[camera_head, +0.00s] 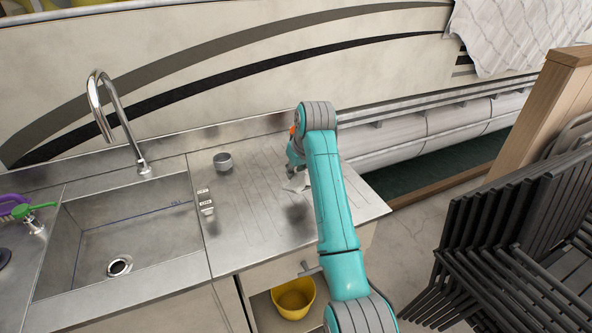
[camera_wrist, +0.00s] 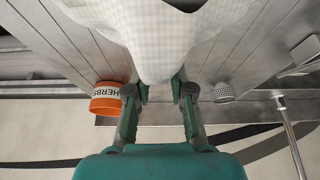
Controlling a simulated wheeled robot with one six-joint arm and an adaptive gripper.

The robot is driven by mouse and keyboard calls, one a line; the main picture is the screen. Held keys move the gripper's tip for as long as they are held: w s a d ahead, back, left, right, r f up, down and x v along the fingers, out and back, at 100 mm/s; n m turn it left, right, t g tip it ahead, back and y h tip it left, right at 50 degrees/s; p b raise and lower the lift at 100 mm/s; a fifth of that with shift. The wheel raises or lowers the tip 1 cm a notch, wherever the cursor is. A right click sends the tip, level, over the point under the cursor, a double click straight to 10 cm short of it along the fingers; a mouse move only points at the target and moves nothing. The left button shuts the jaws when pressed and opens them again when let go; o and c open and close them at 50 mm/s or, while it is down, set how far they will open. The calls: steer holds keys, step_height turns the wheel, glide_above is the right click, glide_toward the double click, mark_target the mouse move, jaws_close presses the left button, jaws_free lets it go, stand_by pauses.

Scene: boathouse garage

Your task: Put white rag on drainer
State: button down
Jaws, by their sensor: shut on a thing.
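The white rag (camera_wrist: 160,40) hangs between the fingers of my gripper (camera_wrist: 161,92), which is shut on it. In the head view, a small part of the rag (camera_head: 296,184) shows beside my arm, over the steel drainer (camera_head: 250,225). The drainer is the grooved board right of the sink; its grooves also show in the wrist view (camera_wrist: 225,45). My arm hides part of the rag and most of the gripper. I cannot tell whether the rag touches the drainer.
A perforated metal cup (camera_head: 222,161) stands at the drainer's back left. An orange HERBS tin (camera_wrist: 108,98) is near the gripper in the wrist view. The sink (camera_head: 130,235) and tap (camera_head: 115,120) are left. Dark stacked chairs (camera_head: 520,230) stand right. A yellow bucket (camera_head: 293,298) is below.

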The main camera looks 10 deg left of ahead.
steer(key=shift+w+a+f+t+y, duration=0.3)
steer(key=shift+f+t+y, duration=0.3)
steer(key=shift+t, duration=0.25)
steer(key=shift+w+a+f+t+y, duration=0.15)
steer(key=shift+w+f+t+y, duration=0.25)
steer(key=shift+t+y, duration=0.45)
steer(key=shift+w+a+f+t+y, duration=0.3)
steer(key=shift+f+t+y, duration=0.25)
steer(key=shift+t, duration=0.35)
steer(key=shift+f, duration=0.1)
steer(key=shift+f, duration=0.65)
steer(key=shift+f, duration=0.15)
steer(key=c, duration=0.9)
jaws_free()
steer(key=shift+c, duration=0.2)
